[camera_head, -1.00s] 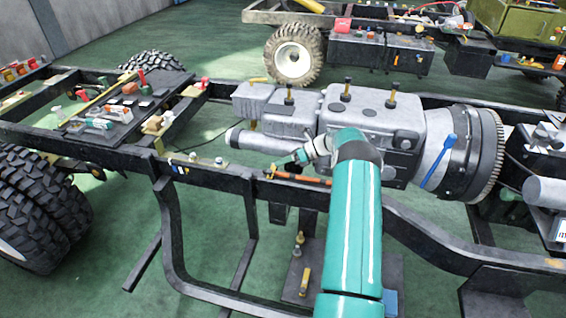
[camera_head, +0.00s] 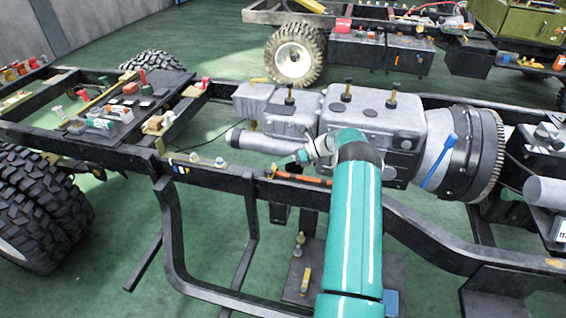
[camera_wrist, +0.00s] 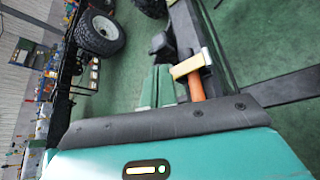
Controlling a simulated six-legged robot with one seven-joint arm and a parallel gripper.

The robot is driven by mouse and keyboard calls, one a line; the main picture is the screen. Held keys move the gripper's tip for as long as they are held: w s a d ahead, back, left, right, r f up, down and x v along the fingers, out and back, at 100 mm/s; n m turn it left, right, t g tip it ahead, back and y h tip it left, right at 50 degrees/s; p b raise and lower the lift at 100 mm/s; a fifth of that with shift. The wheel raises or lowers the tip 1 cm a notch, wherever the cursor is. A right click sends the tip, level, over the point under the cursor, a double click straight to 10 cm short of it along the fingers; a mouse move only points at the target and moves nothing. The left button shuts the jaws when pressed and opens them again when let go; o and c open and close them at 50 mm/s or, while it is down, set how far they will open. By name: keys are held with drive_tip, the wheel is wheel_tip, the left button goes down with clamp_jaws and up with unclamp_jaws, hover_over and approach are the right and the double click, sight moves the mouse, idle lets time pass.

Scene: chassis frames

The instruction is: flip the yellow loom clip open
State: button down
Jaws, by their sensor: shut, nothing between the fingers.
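A yellow clip (camera_wrist: 188,66) shows in the wrist view across a dark rail, at the end of an orange loom (camera_wrist: 196,88). The orange loom also lies along the near chassis rail in the head view (camera_head: 314,181), with a small yellow part, likely the clip (camera_head: 272,172), at its left end. My gripper (camera_head: 291,166) is shut and empty, small and dark in the head view, just above the rail and close to the clip's right. I cannot tell whether it touches the clip. My forearm and wrist hide part of the loom's right side.
A grey gearbox (camera_head: 372,122) stands right behind my wrist, with a blue-handled tool (camera_head: 438,162) on its right. The near chassis rail (camera_head: 222,178) runs below my gripper. A dark tray of small parts (camera_head: 125,105) lies to the left.

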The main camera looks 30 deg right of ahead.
drive_tip(key=shift+r, duration=0.8)
